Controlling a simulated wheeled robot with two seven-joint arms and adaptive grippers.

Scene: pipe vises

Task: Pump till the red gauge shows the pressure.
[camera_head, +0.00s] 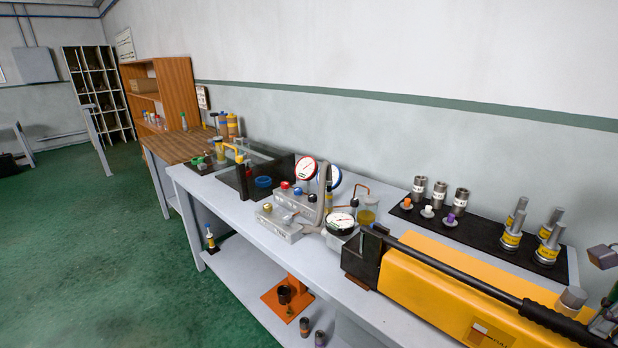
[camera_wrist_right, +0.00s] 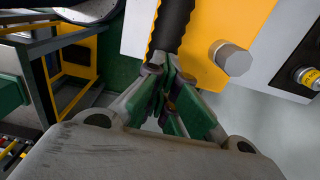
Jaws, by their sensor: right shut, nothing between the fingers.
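The yellow pump (camera_head: 435,283) lies on the bench at the right, with a long black lever (camera_head: 455,275) along its top. The lever's black ribbed grip also shows in the right wrist view (camera_wrist_right: 173,25). The red-rimmed gauge (camera_head: 306,169) stands mid-bench with a white dial; its reading is too small to tell. My right gripper (camera_wrist_right: 172,88) is shut and empty, its green-padded fingertips near the lower end of the grip. I cannot tell whether they touch it. Part of my right arm shows at the head view's right edge. My left gripper is not in view.
A blue-rimmed gauge (camera_head: 331,181) and a black-rimmed gauge (camera_head: 341,222) stand close to the red one, beside a valve block (camera_head: 298,202). A black mat (camera_head: 480,233) with metal fittings lies behind the pump. A lower shelf (camera_head: 238,272) holds an orange stand (camera_head: 287,297).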

